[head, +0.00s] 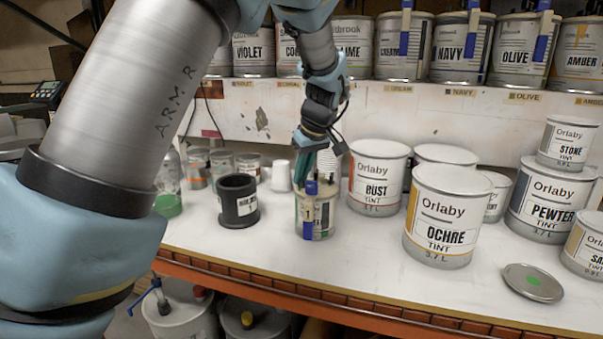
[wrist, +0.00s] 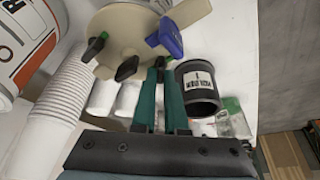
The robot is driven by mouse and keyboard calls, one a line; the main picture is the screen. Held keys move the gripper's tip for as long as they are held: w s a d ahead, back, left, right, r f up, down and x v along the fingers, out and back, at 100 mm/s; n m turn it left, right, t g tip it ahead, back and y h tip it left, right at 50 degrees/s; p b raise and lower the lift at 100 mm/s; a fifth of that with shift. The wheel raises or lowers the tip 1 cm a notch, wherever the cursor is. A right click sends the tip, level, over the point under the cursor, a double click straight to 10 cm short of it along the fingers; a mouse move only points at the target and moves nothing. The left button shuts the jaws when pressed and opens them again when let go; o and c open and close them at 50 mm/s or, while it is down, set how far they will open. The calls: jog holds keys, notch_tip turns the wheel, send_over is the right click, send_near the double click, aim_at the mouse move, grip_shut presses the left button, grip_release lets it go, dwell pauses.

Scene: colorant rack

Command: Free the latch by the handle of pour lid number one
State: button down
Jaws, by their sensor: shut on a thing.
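A small can (head: 314,218) marked 1 stands upright near the front of the white shelf. Its beige pour lid (wrist: 118,22) shows from above in the wrist view. Around the lid's edge are a blue lever (wrist: 171,37) with a dark base, a black latch-like piece (wrist: 127,67) and a green-and-black piece (wrist: 95,45). My gripper (head: 303,176) is over the can's far side. In the wrist view my gripper (wrist: 160,63) has its teal fingers close together at the lid's edge, between the black piece and the blue lever. The small part between the tips is mostly hidden.
A black cup (head: 238,200) stands just left of the can. A loose round lid (head: 533,283) lies at the front right. White cups (wrist: 60,105) are close below the lid in the wrist view.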

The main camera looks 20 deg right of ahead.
jog(key=n+y+p, duration=0.1)
jog(key=n, duration=0.2)
jog(key=shift+r+n+g, duration=0.1)
jog(key=shift+n+g, duration=0.2)
jog(key=shift+d+n+g+y+p, duration=0.1)
jog(key=shift+n+g+y+p, duration=0.35)
jog(key=shift+n, duration=1.05)
jog(key=shift+y, duration=0.25)
jog(key=c, duration=1.2)
grip_release()
jog(key=b+v, duration=0.2)
jog(key=v, duration=0.8)
jog(key=shift+s+r+b, duration=0.15)
jog(key=shift+r+b, duration=0.15)
jog(key=shift+b, duration=0.05)
